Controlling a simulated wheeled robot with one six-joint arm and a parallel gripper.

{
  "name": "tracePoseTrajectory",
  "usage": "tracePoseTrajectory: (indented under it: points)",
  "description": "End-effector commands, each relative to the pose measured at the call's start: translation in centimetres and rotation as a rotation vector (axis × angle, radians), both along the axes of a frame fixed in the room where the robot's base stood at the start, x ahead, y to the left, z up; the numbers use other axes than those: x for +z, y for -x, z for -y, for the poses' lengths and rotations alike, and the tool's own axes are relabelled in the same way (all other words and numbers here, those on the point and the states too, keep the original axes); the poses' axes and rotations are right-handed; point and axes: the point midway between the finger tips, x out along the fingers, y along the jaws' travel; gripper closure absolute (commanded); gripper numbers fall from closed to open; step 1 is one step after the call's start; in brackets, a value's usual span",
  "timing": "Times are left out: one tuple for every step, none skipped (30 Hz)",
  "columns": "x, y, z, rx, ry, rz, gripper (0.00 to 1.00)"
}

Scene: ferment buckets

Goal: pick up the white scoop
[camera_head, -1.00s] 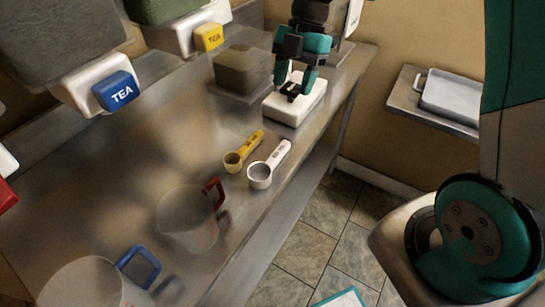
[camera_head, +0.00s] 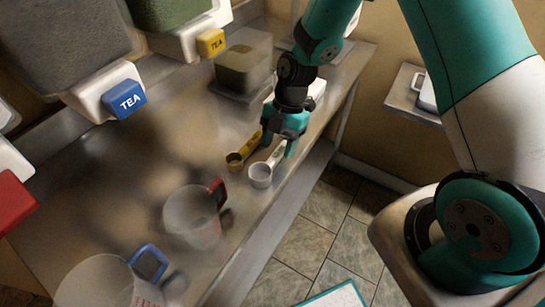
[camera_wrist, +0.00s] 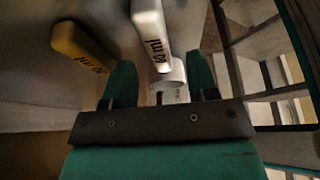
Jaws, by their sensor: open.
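The white scoop (camera_head: 262,174) lies on the steel counter in the head view, its round cup toward the front and its handle running up under my gripper (camera_head: 279,147). In the wrist view the white scoop's handle (camera_wrist: 151,32) points between my two teal fingers (camera_wrist: 160,85), marked "60 ml", with the cup behind it. My gripper is open, with a finger on either side of the scoop's line. I cannot tell whether the fingers touch it. The yellow scoop (camera_head: 240,158) lies just left of the white one, and its handle (camera_wrist: 84,45) shows left of my fingers.
A clear jug with a red handle (camera_head: 195,215) and one with a blue handle (camera_head: 110,282) stand nearer on the counter (camera_head: 130,190). A white block (camera_head: 317,90) lies behind my gripper. Dispensers with blue (camera_head: 126,99) and yellow (camera_head: 211,43) TEA taps hang at the left.

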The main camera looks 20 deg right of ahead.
Motion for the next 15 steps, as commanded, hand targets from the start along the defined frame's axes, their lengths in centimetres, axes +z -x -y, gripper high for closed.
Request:
tracePoseTrajectory:
  points:
    - [-0.5,0.3,-0.2,0.001,0.001,-0.005,0.47]
    - [-1.0,0.3,-0.4,0.002,0.001,-0.004,0.47]
    - [-1.4,0.4,-0.5,0.001,0.001,-0.003,0.47]
    - [-1.7,0.5,-0.6,0.002,0.001,-0.003,0.47]
    - [-2.0,0.5,-0.7,0.002,0.001,-0.001,0.47]
    - [-2.2,0.6,-0.8,0.001,0.000,0.000,0.47]
    - [-2.3,0.6,-0.8,0.001,0.000,0.000,0.47]
    - [-2.4,0.6,-0.8,0.001,0.000,0.000,0.47]
    - [-2.4,0.6,-0.8,0.001,0.001,0.001,0.47]
    - [-2.5,0.6,-0.8,0.001,0.001,0.001,0.47]
    - [-2.4,0.6,-0.8,0.001,0.000,0.002,0.47]
    - [-2.4,0.6,-0.8,0.001,0.000,0.002,0.47]
    - [-2.4,0.5,-0.8,0.001,0.000,0.002,0.47]
    - [-2.4,0.5,-0.8,0.001,0.000,0.002,0.47]
    - [-2.4,0.5,-0.8,0.001,0.000,0.002,0.47]
